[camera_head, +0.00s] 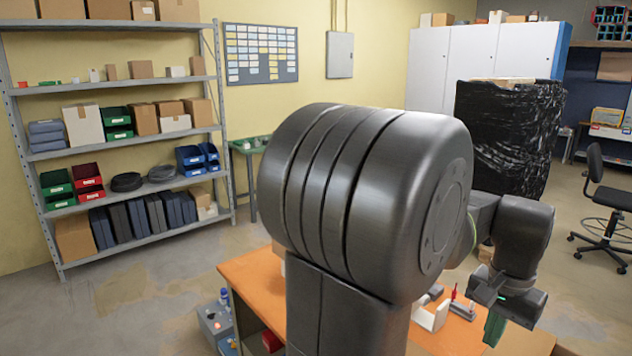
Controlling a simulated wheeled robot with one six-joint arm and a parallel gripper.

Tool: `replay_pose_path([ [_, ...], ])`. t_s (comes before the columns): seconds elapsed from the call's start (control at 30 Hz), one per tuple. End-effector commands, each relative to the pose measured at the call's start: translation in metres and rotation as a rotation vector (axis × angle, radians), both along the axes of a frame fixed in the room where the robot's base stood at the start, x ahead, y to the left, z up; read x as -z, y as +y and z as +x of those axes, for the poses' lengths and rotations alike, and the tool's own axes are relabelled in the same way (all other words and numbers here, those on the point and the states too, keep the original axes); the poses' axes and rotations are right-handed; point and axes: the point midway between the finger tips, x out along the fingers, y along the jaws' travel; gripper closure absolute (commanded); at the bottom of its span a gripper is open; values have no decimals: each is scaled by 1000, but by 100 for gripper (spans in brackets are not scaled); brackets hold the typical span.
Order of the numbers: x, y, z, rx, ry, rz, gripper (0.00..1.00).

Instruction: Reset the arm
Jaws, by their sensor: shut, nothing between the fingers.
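My arm fills the middle of the view, a large dark grey joint and link that hide much of the workbench. The arm reaches to the right and its wrist bends down. My gripper (505,302) is dark and points downward above the right part of the orange workbench (250,276). It is shut and holds nothing that I can see. A narrow green piece (494,328) shows just under it; I cannot tell whether it belongs to the gripper.
A white bracket-like part (430,318) and a small holder with a red-tipped tool (460,309) are on the bench, left of the gripper. A grey toolbox (213,322) stands at the bench's left. Shelving (133,144), a black-wrapped stack (507,135) and a chair (605,200) stand beyond.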

Motion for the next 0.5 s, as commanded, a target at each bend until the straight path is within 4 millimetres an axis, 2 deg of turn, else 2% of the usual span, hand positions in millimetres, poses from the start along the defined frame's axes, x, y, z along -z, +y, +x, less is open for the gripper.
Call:
replay_pose_path([
  [0.27, 10, 0, 0, 0, 0, 0, 100],
  [0.5, 34, 0, 0, 0, 1, 1, 100],
])
